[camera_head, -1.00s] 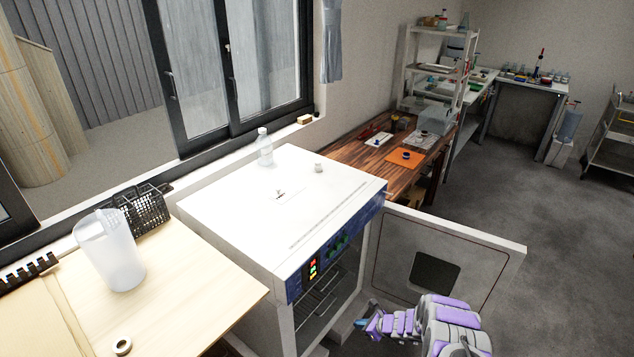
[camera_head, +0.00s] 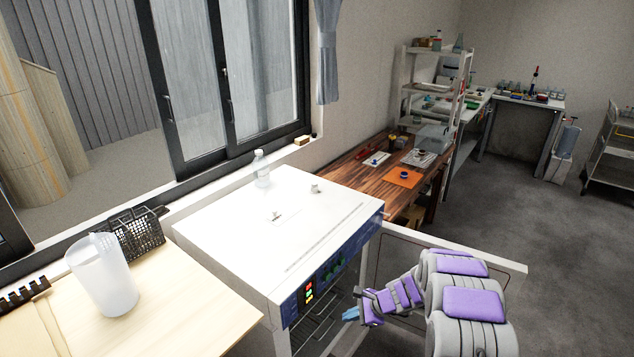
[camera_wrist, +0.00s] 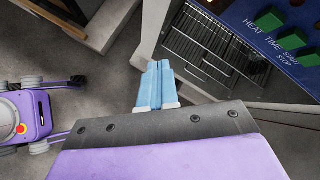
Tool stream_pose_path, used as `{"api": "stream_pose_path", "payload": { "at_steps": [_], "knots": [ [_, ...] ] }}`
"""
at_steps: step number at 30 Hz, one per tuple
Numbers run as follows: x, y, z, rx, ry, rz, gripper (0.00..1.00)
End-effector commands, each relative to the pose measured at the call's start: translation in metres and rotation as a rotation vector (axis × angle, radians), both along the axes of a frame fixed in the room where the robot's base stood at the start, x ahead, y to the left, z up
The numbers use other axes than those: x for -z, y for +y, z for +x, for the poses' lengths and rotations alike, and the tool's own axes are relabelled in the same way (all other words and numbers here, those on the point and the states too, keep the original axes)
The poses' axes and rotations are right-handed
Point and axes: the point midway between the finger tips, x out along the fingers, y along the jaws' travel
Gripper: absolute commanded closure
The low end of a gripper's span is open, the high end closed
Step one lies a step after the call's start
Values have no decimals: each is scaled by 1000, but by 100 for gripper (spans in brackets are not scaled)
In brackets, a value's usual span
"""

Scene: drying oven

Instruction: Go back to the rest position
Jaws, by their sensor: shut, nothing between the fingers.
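My gripper (camera_wrist: 157,85) is shut and empty, its two light blue fingers side by side in the wrist view. In the head view my gripper (camera_head: 350,314) is small, just in front of the oven opening. The white drying oven (camera_head: 275,220) stands at the centre with its door (camera_head: 480,258) swung open to the right. My purple and grey arm hides much of the door. In the wrist view the wire racks (camera_wrist: 212,45) inside the oven lie beyond the fingers, to the right. No object shows on the part of the racks in view.
A pale wooden table (camera_head: 190,310) with a plastic beaker (camera_head: 103,275) and a black wire basket (camera_head: 137,235) stands left of the oven. A clear bottle (camera_head: 261,168) stands behind the oven's top. A dark wooden table (camera_head: 345,170) is behind. Grey floor (camera_head: 540,210) is open at right.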

Motion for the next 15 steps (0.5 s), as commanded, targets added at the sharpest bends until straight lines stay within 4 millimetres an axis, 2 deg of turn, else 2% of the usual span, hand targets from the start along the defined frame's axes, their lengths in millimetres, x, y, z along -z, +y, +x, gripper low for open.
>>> {"api": "stream_pose_path", "payload": {
  "at_steps": [1,4,11,15],
  "knots": [
    [-19,7,-7,-46,-18,-18,100],
    [-51,14,-23,-135,-46,-52,100],
    [-117,23,-70,-341,-101,-120,100],
    [-151,25,-105,-461,-129,-163,100]
  ]
}}
